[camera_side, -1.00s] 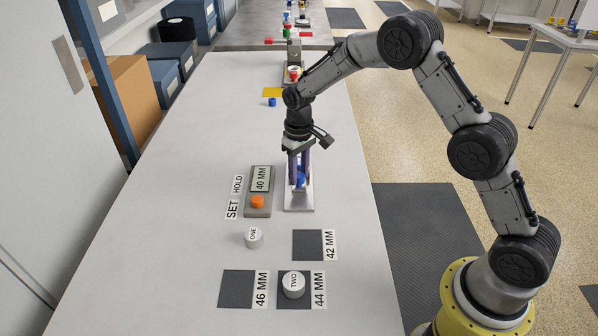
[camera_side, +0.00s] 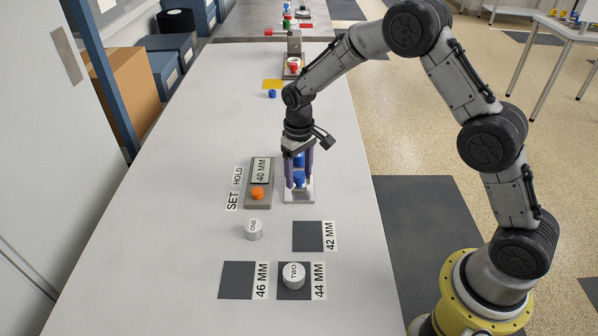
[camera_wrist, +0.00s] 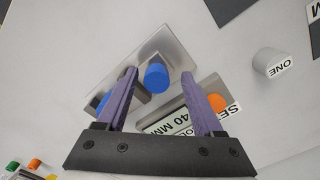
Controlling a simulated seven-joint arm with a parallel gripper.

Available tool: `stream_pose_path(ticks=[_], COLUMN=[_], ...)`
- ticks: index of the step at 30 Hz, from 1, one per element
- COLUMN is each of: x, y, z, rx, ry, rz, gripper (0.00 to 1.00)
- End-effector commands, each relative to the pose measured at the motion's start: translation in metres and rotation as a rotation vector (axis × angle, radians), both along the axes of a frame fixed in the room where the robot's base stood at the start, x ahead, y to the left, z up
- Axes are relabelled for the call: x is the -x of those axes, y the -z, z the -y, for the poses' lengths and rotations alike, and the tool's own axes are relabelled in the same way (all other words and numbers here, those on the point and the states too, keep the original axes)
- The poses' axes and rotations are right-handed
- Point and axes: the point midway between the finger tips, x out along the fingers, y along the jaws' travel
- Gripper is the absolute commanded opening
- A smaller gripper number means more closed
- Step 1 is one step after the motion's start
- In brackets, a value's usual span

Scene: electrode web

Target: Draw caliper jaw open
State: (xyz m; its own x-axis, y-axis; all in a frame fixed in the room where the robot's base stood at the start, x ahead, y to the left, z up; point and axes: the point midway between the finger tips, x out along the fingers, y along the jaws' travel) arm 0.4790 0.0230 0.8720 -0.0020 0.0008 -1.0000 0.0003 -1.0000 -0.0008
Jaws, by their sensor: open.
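The caliper is a pale plate (camera_side: 300,198) on the bench with a blue post (camera_side: 299,180) standing on it; the plate (camera_wrist: 178,45) and post (camera_wrist: 157,77) also show in the wrist view. A second blue part (camera_wrist: 102,103) is partly hidden behind the left finger. My gripper (camera_side: 299,178) is open over the plate, pointing down. In the wrist view my gripper's fingers (camera_wrist: 158,75) lie on either side of the first blue post. I cannot tell whether they touch it. The readout (camera_side: 262,170) beside it shows 40 MM.
An orange button (camera_side: 258,194) sits on the readout box, near SET and HOLD labels. White cylinders ONE (camera_side: 253,230) and TWO (camera_side: 293,276) stand in front; TWO is on the dark 44 MM pad. The 42 MM pad (camera_side: 307,237) and 46 MM pad (camera_side: 237,281) are empty.

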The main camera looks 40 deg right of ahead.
Motion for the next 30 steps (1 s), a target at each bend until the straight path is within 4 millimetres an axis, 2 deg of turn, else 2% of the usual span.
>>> stream_pose_path(ticks=[5,8,21,25,30], x=[-0.001,-0.001,-0.001,-0.001,0.0], y=[-0.006,-0.019,-0.109,-0.126,-0.137], z=[0.001,0.001,0.0,0.0,0.0], rx=[0.0,0.0,0.0,0.0,0.0], ry=[0.0,0.0,0.0,0.0,0.0], rz=[0.004,0.005,0.005,0.003,0.001], gripper=[0.69,0.69,0.69,0.69,0.69])
